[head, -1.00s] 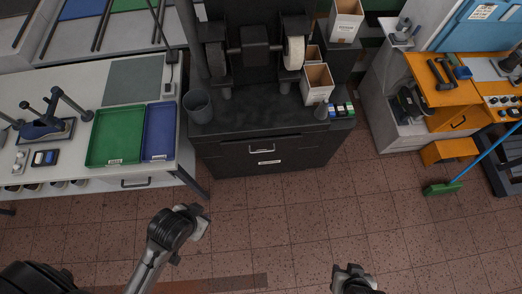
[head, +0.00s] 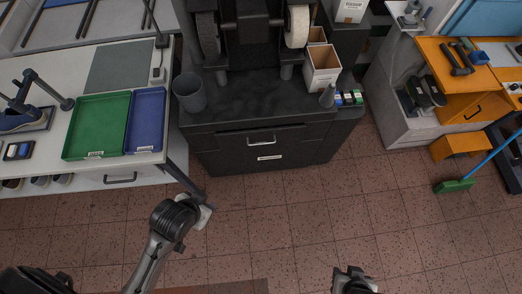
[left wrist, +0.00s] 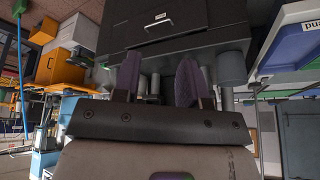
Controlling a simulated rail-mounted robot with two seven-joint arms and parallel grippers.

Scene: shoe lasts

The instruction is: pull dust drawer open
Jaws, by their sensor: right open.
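The dust drawer (head: 235,143) is in the front of the dark grinder cabinet (head: 215,122). It has a metal bar handle (head: 261,142) and a white label (head: 270,157), and looks shut. The handle also shows in the left wrist view (left wrist: 159,19). My left gripper (head: 203,215) is below and left of the drawer in the head view, apart from it. In the left wrist view its two purplish fingers (left wrist: 157,82) are spread with nothing between them. My right gripper (head: 353,278) is at the bottom edge of the head view, open, away from the drawer; its fingertips are hard to make out.
A workbench with a green tray (head: 100,128) and a blue tray (head: 147,122) stands left of the cabinet. A grey cup (head: 189,93) and a cardboard box (head: 321,68) stand on the cabinet top. A green broom (head: 453,186) is at the right. The tiled floor before the cabinet is clear.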

